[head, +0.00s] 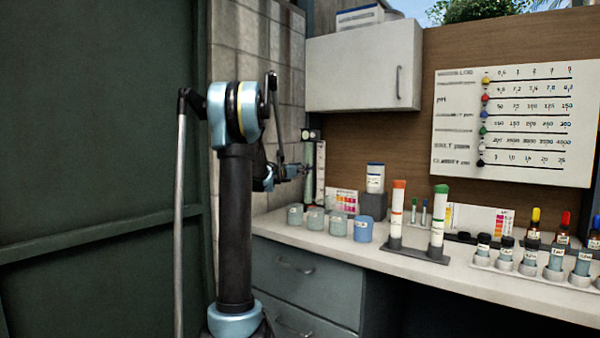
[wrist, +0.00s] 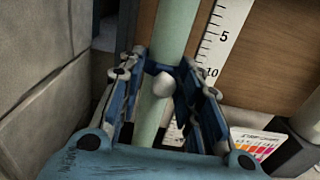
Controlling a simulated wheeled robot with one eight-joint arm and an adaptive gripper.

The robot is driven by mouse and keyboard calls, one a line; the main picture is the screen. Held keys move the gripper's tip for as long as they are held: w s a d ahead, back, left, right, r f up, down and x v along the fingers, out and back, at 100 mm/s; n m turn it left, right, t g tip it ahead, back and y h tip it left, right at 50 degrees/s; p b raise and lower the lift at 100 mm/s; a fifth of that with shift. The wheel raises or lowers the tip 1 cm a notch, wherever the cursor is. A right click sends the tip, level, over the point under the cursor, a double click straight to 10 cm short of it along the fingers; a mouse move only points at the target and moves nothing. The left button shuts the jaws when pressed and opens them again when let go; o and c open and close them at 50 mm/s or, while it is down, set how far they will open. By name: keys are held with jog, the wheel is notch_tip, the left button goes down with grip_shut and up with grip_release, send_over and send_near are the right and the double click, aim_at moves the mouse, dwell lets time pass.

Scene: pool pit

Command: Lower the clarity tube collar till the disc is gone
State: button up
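The clarity tube (wrist: 176,30) is a pale green upright cylinder in the wrist view. It also shows as a narrow strip (head: 309,187) in the head view. A dark blue collar (wrist: 156,68) crosses the tube, with a pale rounded knob (wrist: 163,86) on its near side. My gripper (wrist: 166,72) has its fingers on either side of the knob, with small gaps visible, so it looks open. In the head view my gripper (head: 303,170) is at the tube, too small to read. The disc is not visible. A white scale (wrist: 222,40) marked 5 and 10 stands right of the tube.
A block wall (wrist: 40,60) is close on the left. On the counter (head: 285,232) are several blue-grey cups (head: 338,222), a white bottle (head: 375,178) on a grey block and a rack (head: 415,253) with orange- and green-topped tubes. A cabinet (head: 362,68) hangs above.

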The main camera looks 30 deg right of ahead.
jog(key=shift+s, duration=0.1)
jog(key=v, duration=1.1)
jog(key=shift+a, duration=0.45)
dwell(1.0)
jog(key=s+a+f+m+g+y, duration=0.1)
jog(key=s+a+f+m+y, duration=0.4)
jog(key=s+a+f, duration=0.6)
jog(key=s+a+f+m+g+y, duration=0.2)
jog(key=s+a+f+m+y, duration=0.4)
jog(key=s+a+f+m, duration=0.4)
jog(key=s+a+f+m+g+y, duration=0.1)
jog(key=s+a+f+m+y, duration=0.4)
jog(key=s+a+f, duration=0.6)
jog(key=s+a+m, duration=0.2)
jog(key=s+a, duration=0.4)
jog(key=a, duration=0.4)
jog(key=shift+s+f+g+y, duration=0.15)
jog(key=shift+f+g+y, duration=0.15)
jog(key=shift+f+g, duration=0.1)
